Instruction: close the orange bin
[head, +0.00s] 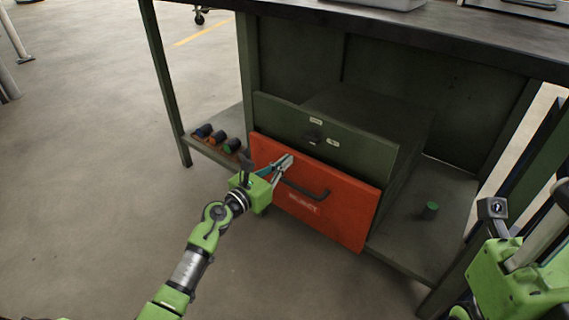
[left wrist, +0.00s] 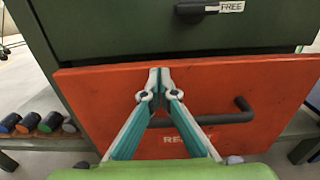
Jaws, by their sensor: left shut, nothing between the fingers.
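The orange bin (head: 345,215) has a flat front with a dark bar handle (head: 306,189) and pale lettering starting "RE". It sits below a green drawer in the cabinet under the bench. Its front stands slightly forward of the cabinet, and I cannot tell how deep the gap is. My left gripper (head: 288,158) is shut and empty, its fingertips at the upper part of the orange front, left of the handle. In the left wrist view the orange front (left wrist: 95,100) fills the middle, with the fingertips (left wrist: 159,72) near its top edge. I cannot tell whether they touch.
The green drawer (head: 350,144) above has a dark knob and small labels. A green-topped cylinder (head: 430,211) stands on the shelf at right. My right arm shows at lower right. Open floor lies in front.

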